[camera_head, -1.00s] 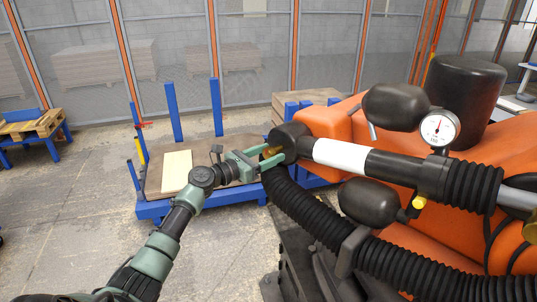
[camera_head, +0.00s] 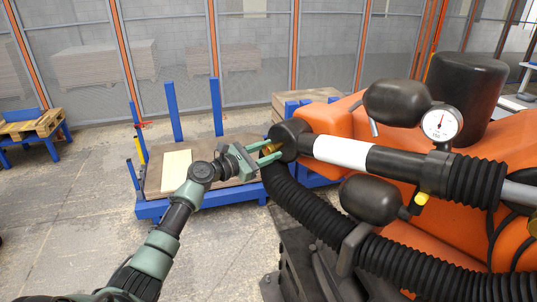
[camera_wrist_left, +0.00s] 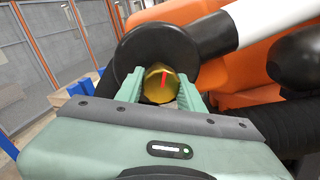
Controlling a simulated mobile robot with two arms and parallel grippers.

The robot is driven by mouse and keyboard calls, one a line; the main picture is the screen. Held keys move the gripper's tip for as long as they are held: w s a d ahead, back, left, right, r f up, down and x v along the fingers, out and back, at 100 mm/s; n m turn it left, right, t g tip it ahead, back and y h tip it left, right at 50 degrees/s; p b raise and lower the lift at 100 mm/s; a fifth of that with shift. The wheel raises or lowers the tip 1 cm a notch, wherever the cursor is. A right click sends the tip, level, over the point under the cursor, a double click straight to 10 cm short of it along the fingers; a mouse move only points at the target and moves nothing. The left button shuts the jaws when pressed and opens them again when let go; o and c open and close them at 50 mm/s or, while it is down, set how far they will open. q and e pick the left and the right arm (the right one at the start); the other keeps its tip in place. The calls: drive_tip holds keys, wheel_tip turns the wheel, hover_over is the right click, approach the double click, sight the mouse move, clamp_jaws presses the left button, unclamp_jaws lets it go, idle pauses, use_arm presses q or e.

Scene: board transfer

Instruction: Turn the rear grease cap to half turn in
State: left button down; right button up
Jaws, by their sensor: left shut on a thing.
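A brass grease cap (camera_head: 269,148) sits on the end of a black round housing (camera_head: 290,136) at the left end of the orange machine's arm. My left gripper (camera_head: 266,153) is shut on this cap, one green finger on each side. In the left wrist view the cap (camera_wrist_left: 158,86) lies between the fingers, with a red mark on its face running nearly upright. Whether this is the rear cap cannot be told from a label. My right gripper is not in view.
The orange machine (camera_head: 325,118) fills the right, with a pressure gauge (camera_head: 441,124), black bulbs and a thick ribbed hose (camera_head: 305,215). Another brass part (camera_head: 532,228) shows at the right edge. A blue cart (camera_head: 160,209) with a pale board (camera_head: 176,170) stands behind my left arm.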

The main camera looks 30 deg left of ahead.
use_arm(q)
drive_tip(key=m+b, duration=0.1)
drive_tip(key=m, duration=0.2)
drive_tip(key=shift+f+m, duration=0.1)
drive_tip(key=shift+m, duration=0.2)
drive_tip(key=m+b, duration=0.2)
drive_tip(key=m, duration=0.2)
drive_tip(key=shift+y+b, duration=0.3)
drive_tip(key=m+b, duration=0.2)
drive_tip(key=m, duration=0.2)
drive_tip(key=shift+y, duration=0.3)
drive_tip(key=m+b, duration=0.2)
drive_tip(key=m, duration=0.1)
drive_tip(key=shift+m, duration=0.4)
drive_tip(key=m+y+b, duration=0.1)
drive_tip(key=m+b, duration=0.1)
drive_tip(key=m, duration=0.1)
drive_tip(key=m+b, duration=0.2)
drive_tip(key=m, duration=0.2)
drive_tip(key=shift+m+b, duration=0.3)
drive_tip(key=shift+m, duration=0.1)
drive_tip(key=m+b, duration=0.1)
drive_tip(key=m, duration=0.2)
drive_tip(key=shift+t, duration=0.3)
drive_tip(key=shift+d+m+b, duration=0.1)
drive_tip(key=shift+m+b, duration=0.5)
drive_tip(key=shift+m, duration=1.2)
